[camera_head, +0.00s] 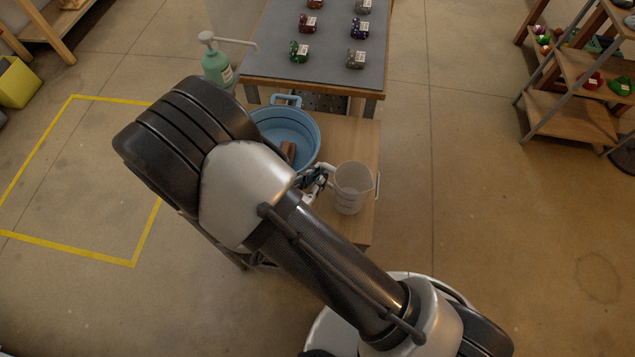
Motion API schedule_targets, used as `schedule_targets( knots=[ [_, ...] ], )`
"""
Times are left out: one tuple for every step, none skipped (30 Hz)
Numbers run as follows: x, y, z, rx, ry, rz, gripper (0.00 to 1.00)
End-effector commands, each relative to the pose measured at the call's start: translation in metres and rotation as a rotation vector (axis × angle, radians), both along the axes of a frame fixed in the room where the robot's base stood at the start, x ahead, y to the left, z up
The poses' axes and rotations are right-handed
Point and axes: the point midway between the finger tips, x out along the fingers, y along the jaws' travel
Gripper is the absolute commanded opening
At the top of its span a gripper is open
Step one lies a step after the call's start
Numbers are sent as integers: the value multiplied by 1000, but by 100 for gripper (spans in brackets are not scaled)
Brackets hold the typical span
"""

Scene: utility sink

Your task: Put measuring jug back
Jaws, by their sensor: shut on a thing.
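The measuring jug (349,190) is a translucent white, open-topped jug. It appears upright, over the right part of a small wooden table (357,140). My arm hides most of the gripper and the table's left part. I cannot tell whether the jug's base touches the tabletop.
A blue basin (302,122) with a brown object (288,152) in it sits left of the jug. A green pump bottle (217,66) stands behind. A grey-topped table (300,72) holds several small colored items. Shelves (570,115) stand at right, with open floor between.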

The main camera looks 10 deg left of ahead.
Motion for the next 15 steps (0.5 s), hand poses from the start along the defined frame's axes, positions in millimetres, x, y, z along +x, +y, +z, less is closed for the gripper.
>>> schedule_targets(
  knots=[
    [0,-1,-12,-4,2,1,0],
    [0,-1,-17,-4,2,1,0],
    [0,-1,-23,-4,2,1,0],
    [0,0,-27,-3,2,2,0],
    [0,0,-29,-2,1,1,0],
    [0,0,-30,-2,1,1,0],
    [0,0,-30,0,0,1,0],
    [0,0,-29,0,0,1,0],
    [0,0,-28,0,0,1,0],
    [0,0,-28,0,0,1,0],
    [0,0,-28,0,0,1,0],
    [0,0,-28,-1,0,0,0],
    [0,0,-29,-1,0,0,0],
    [0,0,-29,-1,0,0,0],
    [0,0,-31,-1,0,0,0]
  ],
)
